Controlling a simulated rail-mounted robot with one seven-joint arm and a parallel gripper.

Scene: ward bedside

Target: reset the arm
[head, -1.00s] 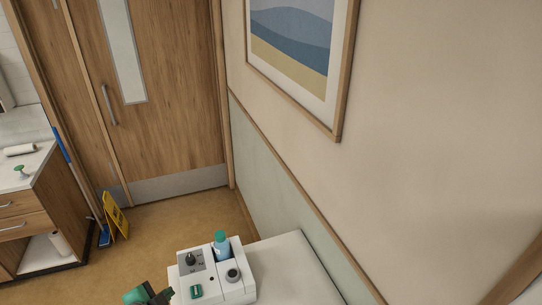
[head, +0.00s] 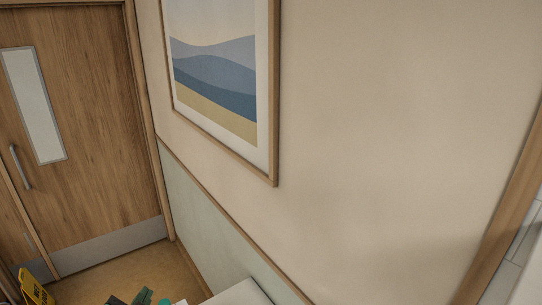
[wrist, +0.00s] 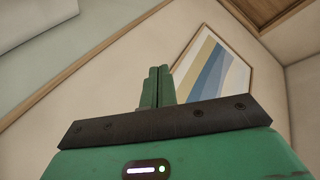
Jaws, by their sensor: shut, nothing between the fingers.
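My gripper (wrist: 157,88) shows in the wrist view with its two green fingers together and nothing between them. It points toward the wall, with the framed picture beyond it to the right. In the head view a dark and green part of my arm shows at the bottom edge, beside a teal bottle cap (head: 165,302). The rest of the arm is out of the head view.
A framed wave picture (head: 222,75) hangs on the beige wall (head: 400,120). A wooden door (head: 90,120) stands at the left. A yellow floor sign (head: 34,288) is at the lower left. A pale surface (head: 240,293) lies along the wall at the bottom.

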